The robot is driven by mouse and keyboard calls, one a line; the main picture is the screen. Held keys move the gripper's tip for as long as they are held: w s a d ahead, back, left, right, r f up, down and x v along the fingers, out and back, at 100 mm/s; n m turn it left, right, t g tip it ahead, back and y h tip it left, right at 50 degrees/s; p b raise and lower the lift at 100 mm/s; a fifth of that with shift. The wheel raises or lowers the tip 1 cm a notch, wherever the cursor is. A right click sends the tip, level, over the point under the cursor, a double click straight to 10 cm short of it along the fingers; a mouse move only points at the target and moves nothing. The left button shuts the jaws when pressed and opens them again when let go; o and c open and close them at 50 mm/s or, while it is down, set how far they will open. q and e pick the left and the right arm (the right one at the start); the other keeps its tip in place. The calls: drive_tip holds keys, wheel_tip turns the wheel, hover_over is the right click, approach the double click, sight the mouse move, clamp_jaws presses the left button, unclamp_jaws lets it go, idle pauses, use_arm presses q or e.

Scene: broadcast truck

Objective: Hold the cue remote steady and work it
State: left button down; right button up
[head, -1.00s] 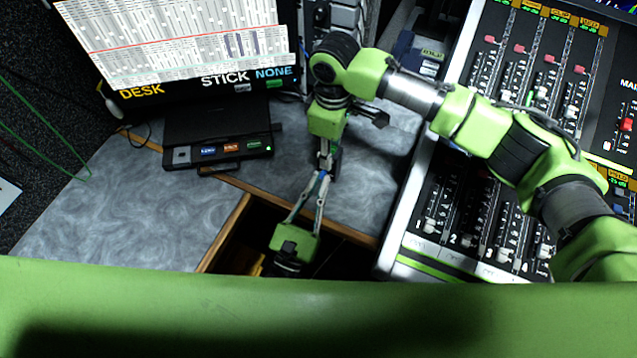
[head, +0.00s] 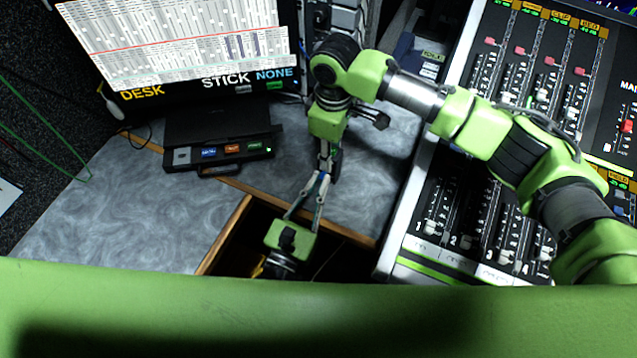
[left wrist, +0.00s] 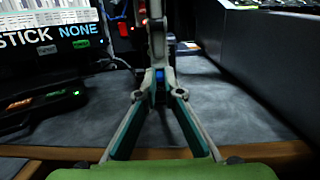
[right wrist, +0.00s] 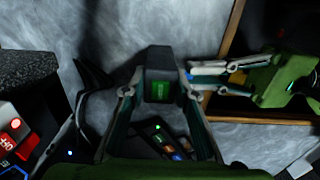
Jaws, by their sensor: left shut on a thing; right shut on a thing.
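My right gripper shows in the right wrist view (right wrist: 160,75). It is shut on the cue remote (right wrist: 160,68), a dark grey box with a small lit green display, held above the grey desk. In the head view the remote is mostly hidden near the fingertips. My left gripper (head: 324,174) reaches up from the open gap in the desk. Its fingers are closed together on a small blue thing (left wrist: 160,84), and its tips are at the remote's side. I cannot tell whether the blue thing is part of the remote.
A dark desk unit (head: 218,135) with blue, orange and green keys stands below the monitor (head: 185,50). A mixing console (head: 470,205) with faders lies to the right. The desk (head: 125,200) is clear at the left.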

use_arm(q)
drive_tip(key=shift+f, duration=0.15)
drive_tip(key=c, duration=2.2)
unclamp_jaws()
drive_tip(key=shift+o, duration=0.2)
